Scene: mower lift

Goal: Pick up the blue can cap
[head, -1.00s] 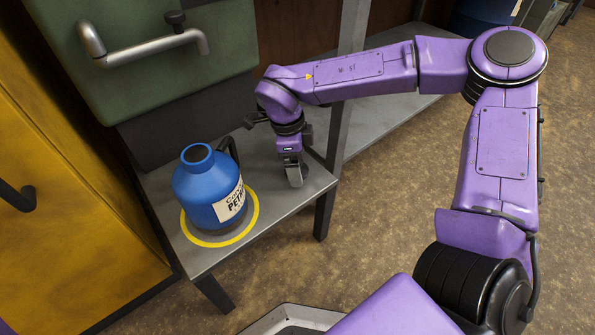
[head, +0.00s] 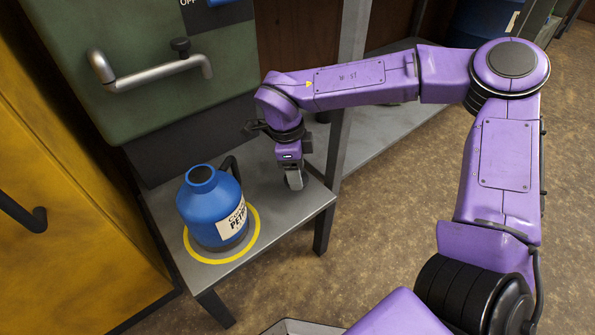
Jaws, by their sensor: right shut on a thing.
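The blue petrol can (head: 208,205) stands upright on a yellow ring at the left of a low grey metal bench, in the head view. Its neck is open at the top, with no cap on it. My right gripper (head: 294,181) points down over the bench, to the right of the can and apart from it. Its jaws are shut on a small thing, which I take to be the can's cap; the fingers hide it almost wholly. My left gripper is out of view.
The grey bench (head: 245,262) has free room around the can. A green cabinet with a grey pipe handle (head: 160,76) stands behind it. A yellow cabinet (head: 75,215) is close on the left.

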